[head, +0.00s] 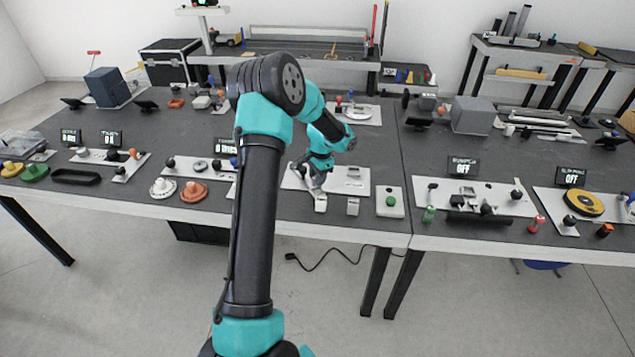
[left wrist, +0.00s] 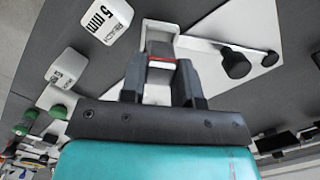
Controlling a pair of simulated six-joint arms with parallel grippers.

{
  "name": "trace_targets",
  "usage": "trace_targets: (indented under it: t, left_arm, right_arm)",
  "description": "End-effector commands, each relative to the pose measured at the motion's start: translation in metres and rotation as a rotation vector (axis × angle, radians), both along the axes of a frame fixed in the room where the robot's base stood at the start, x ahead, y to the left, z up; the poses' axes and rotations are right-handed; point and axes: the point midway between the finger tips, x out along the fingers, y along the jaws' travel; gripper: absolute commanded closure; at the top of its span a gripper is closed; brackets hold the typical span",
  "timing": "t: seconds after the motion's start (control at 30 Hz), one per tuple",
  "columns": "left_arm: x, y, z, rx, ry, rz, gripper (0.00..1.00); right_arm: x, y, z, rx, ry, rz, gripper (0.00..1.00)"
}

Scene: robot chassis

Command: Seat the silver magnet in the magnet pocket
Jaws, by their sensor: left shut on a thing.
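My left gripper (head: 314,178) reaches down over a white plate (head: 355,178) near the front edge of the middle table. In the left wrist view its two fingers (left wrist: 161,68) are closed on a small grey block with a red stripe, which appears to be the silver magnet (left wrist: 161,48). A pale U-shaped frame (left wrist: 160,24) shows just beyond the fingertips and may be the magnet pocket. I cannot tell whether the magnet is inside it or only above it. The arm hides part of the plate in the head view. My right gripper is not in view.
Two white marked blocks, one (left wrist: 105,18) reading "mm" and one (left wrist: 62,68) with a 5, lie beside the gripper. A black knob (left wrist: 236,62) stands on the plate. A box with a green button (head: 391,202) stands to the right. Several other fixtures crowd both tables.

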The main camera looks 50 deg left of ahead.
Motion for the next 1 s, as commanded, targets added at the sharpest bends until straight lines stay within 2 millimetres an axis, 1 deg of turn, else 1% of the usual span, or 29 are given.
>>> trace_targets:
  t: [0.03, 0.1, 0.2, 0.6, 0.63, 0.7, 0.73, 1.0]
  left_arm:
    - [-0.001, -0.001, -0.009, -0.002, 0.005, -0.001, 0.96]
    - [-0.001, -0.001, -0.018, -0.002, 0.002, 0.000, 0.96]
    - [0.000, -0.001, -0.025, -0.002, 0.002, 0.000, 0.96]
    - [0.000, -0.001, -0.028, -0.001, 0.000, -0.001, 0.96]
    - [0.000, -0.001, -0.028, -0.001, 0.000, -0.001, 0.69]
    - [0.000, -0.001, -0.028, -0.001, 0.000, -0.001, 0.62]
    - [0.000, -0.001, -0.028, -0.001, 0.000, -0.001, 0.60]
    - [0.000, -0.001, -0.027, -0.001, 0.000, 0.000, 0.60]
  right_arm:
    - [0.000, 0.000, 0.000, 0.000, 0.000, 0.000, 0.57]
    - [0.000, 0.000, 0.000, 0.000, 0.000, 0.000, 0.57]
    - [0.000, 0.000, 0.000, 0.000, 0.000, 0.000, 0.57]
    - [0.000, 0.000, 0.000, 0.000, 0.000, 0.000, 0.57]
    - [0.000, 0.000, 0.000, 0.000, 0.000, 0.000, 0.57]
    - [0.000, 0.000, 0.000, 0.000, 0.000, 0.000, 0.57]
    - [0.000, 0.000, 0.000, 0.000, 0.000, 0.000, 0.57]
    - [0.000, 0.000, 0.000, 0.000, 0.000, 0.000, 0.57]
